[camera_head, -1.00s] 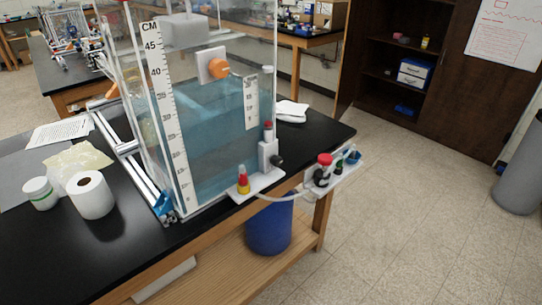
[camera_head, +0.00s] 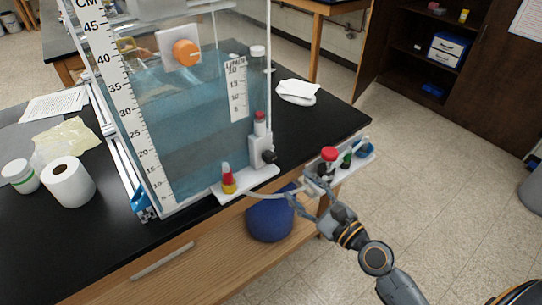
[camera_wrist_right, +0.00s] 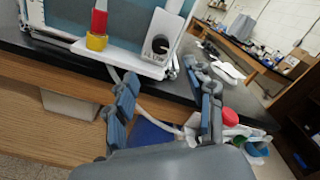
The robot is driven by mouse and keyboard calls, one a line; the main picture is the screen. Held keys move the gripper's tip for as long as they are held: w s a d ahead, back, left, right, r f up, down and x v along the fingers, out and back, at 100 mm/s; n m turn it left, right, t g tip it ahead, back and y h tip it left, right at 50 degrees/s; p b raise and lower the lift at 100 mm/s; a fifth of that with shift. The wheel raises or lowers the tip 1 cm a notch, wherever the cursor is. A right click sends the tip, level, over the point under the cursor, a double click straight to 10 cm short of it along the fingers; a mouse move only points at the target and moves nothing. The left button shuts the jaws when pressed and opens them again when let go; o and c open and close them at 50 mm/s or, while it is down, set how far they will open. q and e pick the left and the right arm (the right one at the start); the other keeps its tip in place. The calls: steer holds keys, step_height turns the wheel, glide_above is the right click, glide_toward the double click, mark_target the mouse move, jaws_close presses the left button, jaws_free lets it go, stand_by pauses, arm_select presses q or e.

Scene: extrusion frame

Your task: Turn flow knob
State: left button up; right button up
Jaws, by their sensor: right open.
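A dark round knob (camera_head: 269,157) sits on the front of a small white block (camera_head: 258,149) at the tank's lower right corner. In the right wrist view the knob (camera_wrist_right: 160,45) faces me, above a small printed label too blurred to read surely. My right gripper (camera_head: 306,196) is open and empty, below and to the right of the knob and apart from it. In the right wrist view its two fingers (camera_wrist_right: 162,76) are spread, with the white block beyond the gap between them. My left gripper is not in view.
The water tank (camera_head: 190,130) stands on the black bench. A red-and-yellow fitting (camera_head: 228,180) is left of the block. A white tray with a red-capped valve (camera_head: 329,153) juts out right, close to my gripper. A pale hose (camera_head: 268,196) hangs near the fingers.

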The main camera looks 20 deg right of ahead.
mark_target(272, 160)
steer(key=p+x, duration=0.2)
steer(key=x, duration=0.9)
steer(key=shift+w, duration=0.15)
steer(key=shift+w+a+f, duration=0.1)
steer(key=shift+w+f, duration=0.05)
steer(key=shift+w, duration=0.35)
jaws_close()
